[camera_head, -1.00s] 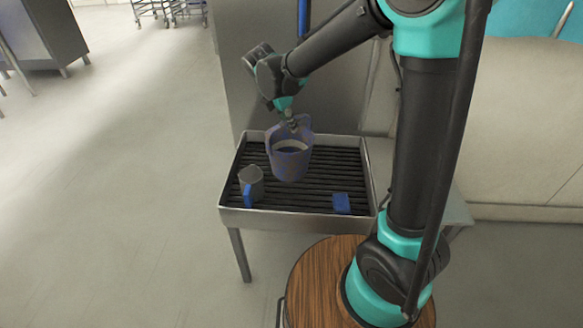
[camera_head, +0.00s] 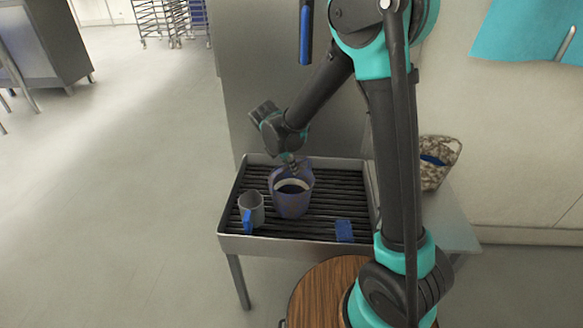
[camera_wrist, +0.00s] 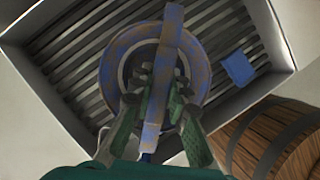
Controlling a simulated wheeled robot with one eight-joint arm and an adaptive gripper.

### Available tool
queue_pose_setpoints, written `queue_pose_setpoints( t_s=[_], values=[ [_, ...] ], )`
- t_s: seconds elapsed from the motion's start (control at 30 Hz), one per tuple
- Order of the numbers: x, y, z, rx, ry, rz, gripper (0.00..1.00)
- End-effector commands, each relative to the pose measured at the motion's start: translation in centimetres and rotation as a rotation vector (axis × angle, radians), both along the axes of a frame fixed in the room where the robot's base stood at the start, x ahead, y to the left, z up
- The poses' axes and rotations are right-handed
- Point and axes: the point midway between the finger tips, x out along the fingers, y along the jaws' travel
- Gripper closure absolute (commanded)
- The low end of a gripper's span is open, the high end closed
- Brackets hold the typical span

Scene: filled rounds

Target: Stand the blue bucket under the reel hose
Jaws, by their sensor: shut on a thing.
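The blue bucket (camera_head: 291,204), with worn brownish patches and a pale inner band, is upright over the slatted drain stand (camera_head: 300,236). In the wrist view its round rim (camera_wrist: 112,76) and handle strap show from above. My gripper (camera_head: 291,170) is shut on the handle at the bucket's top; in the wrist view its fingers (camera_wrist: 151,97) close on the strap. I cannot tell whether the bucket's base touches the slats. A blue hanging piece (camera_head: 305,32), which looks like the end of the reel hose, is above and behind the bucket; its reel is out of view.
A grey jug (camera_head: 251,209) with a blue handle stands left of the bucket on the slats. A blue block (camera_head: 344,231) lies to the right front. A speckled basket (camera_head: 438,168) is right of the stand, behind my arm. Slats between the bucket and the blue block are clear.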

Motion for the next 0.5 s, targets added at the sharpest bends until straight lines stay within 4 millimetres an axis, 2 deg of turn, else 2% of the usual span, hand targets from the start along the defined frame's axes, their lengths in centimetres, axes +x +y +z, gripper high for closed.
queue_pose_setpoints(
  t_s=[0.37,0.4,0.5],
  values=[
    [0.0,-0.01,-0.42,0.0,0.0,0.0,1.0],
    [0.0,0.0,-0.4,0.0,0.0,0.0,0.81],
    [-0.01,-0.01,-0.39,0.0,0.0,0.0,0.68]
  ],
)
